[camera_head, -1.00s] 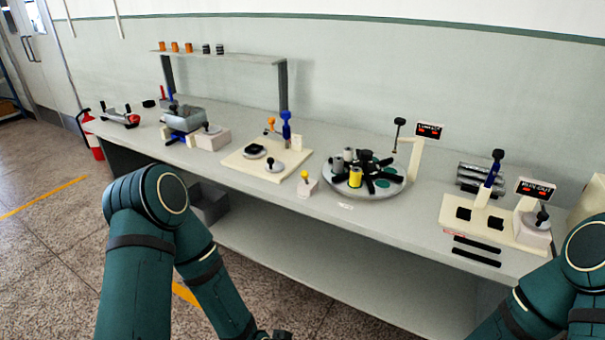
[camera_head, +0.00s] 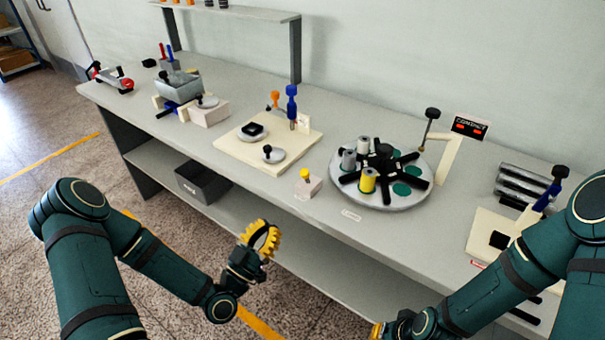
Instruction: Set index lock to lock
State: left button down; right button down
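A small pale block with a yellow knob (camera_head: 305,177) stands near the table's front edge, left of the round turntable (camera_head: 410,200); it looks like the index lock, but its setting is too small to read. The turntable carries a black hub with dark arms, grey spools and a yellow spool (camera_head: 367,180). My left gripper (camera_head: 262,238), with yellow toothed fingers, hangs in front of the table edge, below and left of the block, touching nothing visible. Its finger opening is unclear. My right gripper (camera_head: 377,330) barely shows at the bottom edge, mostly cut off.
A pale board (camera_head: 240,155) with small knobs and a blue-handled post stands left of the block. A post with a black knob and a sign (camera_head: 469,128) rises behind the turntable. A dark bin (camera_head: 203,183) sits below. Bare tabletop surrounds the block.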

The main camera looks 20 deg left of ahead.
aim_at(305, 174)
pick_arm(q)
jog(key=shift+s, duration=0.15)
jog(key=x, duration=1.4)
jog(key=shift+r, duration=0.15)
jog(key=shift+d+r+g+p, duration=0.1)
jog(key=shift+r+g+p, duration=0.05)
jog(key=shift+g+p, duration=0.25)
